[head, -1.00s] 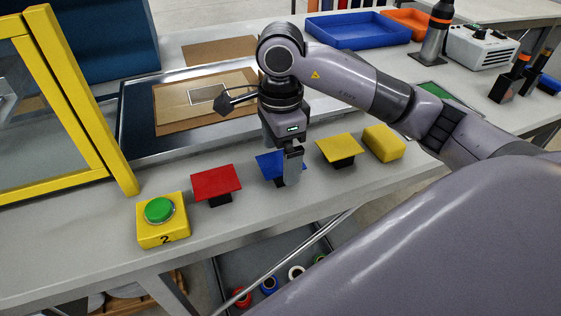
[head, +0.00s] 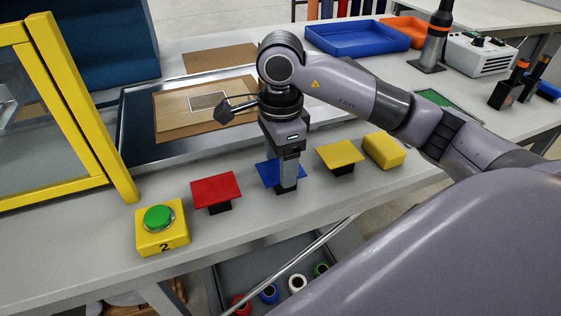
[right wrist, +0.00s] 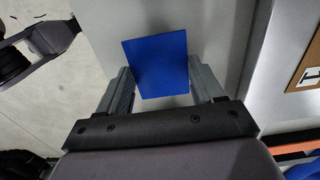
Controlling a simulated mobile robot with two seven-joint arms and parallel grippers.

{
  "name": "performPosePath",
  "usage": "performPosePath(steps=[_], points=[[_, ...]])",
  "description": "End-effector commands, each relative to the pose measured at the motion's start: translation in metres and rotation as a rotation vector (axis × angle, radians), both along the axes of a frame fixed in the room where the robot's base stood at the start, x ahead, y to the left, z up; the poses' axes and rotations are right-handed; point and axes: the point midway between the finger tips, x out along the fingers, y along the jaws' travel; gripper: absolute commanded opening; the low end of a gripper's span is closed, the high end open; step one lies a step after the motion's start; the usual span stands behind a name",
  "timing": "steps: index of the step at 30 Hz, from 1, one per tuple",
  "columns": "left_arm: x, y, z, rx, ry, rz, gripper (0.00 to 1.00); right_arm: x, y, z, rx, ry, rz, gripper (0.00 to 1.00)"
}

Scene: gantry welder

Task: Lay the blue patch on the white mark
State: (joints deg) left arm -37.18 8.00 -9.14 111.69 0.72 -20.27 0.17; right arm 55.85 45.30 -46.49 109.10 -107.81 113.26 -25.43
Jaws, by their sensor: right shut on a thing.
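The blue patch (head: 270,172) is a flat square at the front of the bench, between the red and yellow patches. My right gripper (head: 288,180) reaches down over it and partly hides it. In the right wrist view the blue patch (right wrist: 158,67) lies between the two fingers, and the gripper (right wrist: 160,85) is shut on it. The patch appears still at its black stand (head: 285,190). The white mark (head: 207,100) is a thin rectangle outline on the brown board (head: 172,118), behind and left of my gripper. My left gripper is not in view.
A red patch (head: 215,189) and a yellow patch (head: 340,155) on stands flank the blue one. A green button box (head: 163,236) and yellow frame (head: 85,110) are at the left. A yellow block (head: 384,150) is at the right.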

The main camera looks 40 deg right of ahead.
Motion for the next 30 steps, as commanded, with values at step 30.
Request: performPosePath(steps=[30], points=[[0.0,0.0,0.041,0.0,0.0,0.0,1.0,0.001,0.0,0.174,0.0,-0.004,-0.002,0.38]])
